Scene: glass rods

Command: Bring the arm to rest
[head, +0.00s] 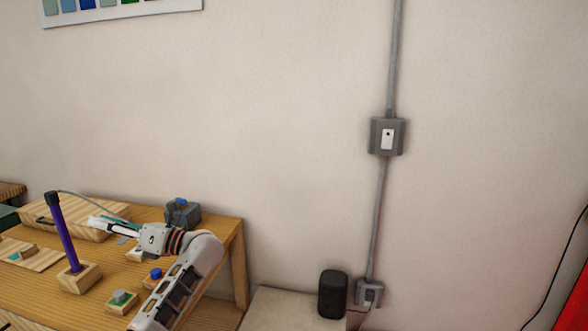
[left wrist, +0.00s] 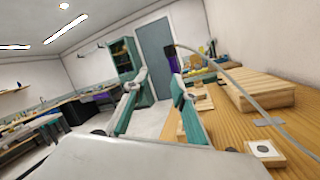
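My left gripper (head: 108,226) is above the wooden table (head: 215,235), to the right of the purple rod. In the left wrist view its two grey and teal fingers (left wrist: 158,88) stand well apart with nothing between them. The purple rod (head: 63,235) has a dark cap and stands in a wooden block (head: 82,280), apart from the gripper. It also shows beyond the fingers in the left wrist view (left wrist: 174,64). My left arm reaches over the table's right part and hides some of it. My right gripper is in neither view.
A low wooden box (head: 75,213) and a grey device with a blue top (head: 182,212) are at the table's back. A black speaker (head: 333,294) stands on a pale cabinet (head: 280,308).

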